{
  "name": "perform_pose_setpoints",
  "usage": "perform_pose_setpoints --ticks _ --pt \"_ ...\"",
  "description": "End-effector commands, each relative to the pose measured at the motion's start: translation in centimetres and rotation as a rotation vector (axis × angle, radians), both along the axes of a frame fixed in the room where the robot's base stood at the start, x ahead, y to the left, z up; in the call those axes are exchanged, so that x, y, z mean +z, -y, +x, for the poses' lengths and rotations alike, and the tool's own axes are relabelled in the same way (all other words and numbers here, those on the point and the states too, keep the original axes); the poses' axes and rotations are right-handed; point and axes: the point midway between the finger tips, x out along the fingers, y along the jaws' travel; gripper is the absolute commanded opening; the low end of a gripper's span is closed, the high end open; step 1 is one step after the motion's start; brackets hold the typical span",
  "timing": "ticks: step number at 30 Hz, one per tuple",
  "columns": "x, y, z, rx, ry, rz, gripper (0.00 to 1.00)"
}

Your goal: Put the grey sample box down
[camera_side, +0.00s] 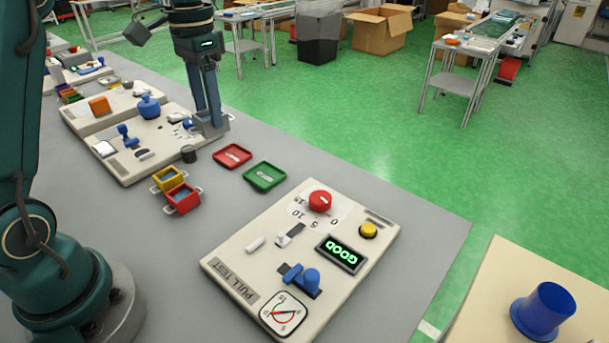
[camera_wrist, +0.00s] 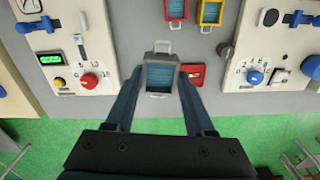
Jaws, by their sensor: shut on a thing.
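The grey sample box (camera_wrist: 160,76), with a blue inside and a pale handle at either end, is between the fingers of my gripper (camera_wrist: 160,85) in the wrist view. My gripper (camera_side: 208,112) is shut on the box, which shows as a dark grey shape (camera_side: 211,127) at the fingertips in the side view. The box looks level; I cannot tell its exact height above the table. A red tray (camera_side: 232,156) and a green tray (camera_side: 264,177) lie on the grey table.
A yellow box (camera_side: 168,179) and a red box (camera_side: 183,198) stand near the trays. A dark round knob-like piece (camera_side: 189,154) is close by. The pull-test panel (camera_side: 230,270) is at the front; another panel (camera_side: 125,167) is behind.

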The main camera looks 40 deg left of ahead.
Motion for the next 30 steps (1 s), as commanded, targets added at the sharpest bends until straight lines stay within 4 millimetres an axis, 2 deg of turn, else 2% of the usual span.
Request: perform_pose_setpoints --ticks 1,6,9,11,14,24,30 --pt "-0.4 -1.4 0.6 0.017 -0.003 -0.002 0.0" --pt "-1.8 -5.1 1.6 0.073 -0.002 -0.002 0.0" --pt "-2.7 -6.2 1.4 0.107 -0.002 -0.002 0.0" --pt "-3.1 -6.2 1.5 0.112 -0.002 -0.002 0.0" --pt "-3.9 -5.4 2.1 0.113 -0.002 -0.002 0.0" --pt "-8.3 0.5 6.6 0.112 -0.001 0.0 0.0" --pt "-9.8 2.4 8.2 0.117 0.001 0.0 0.0"
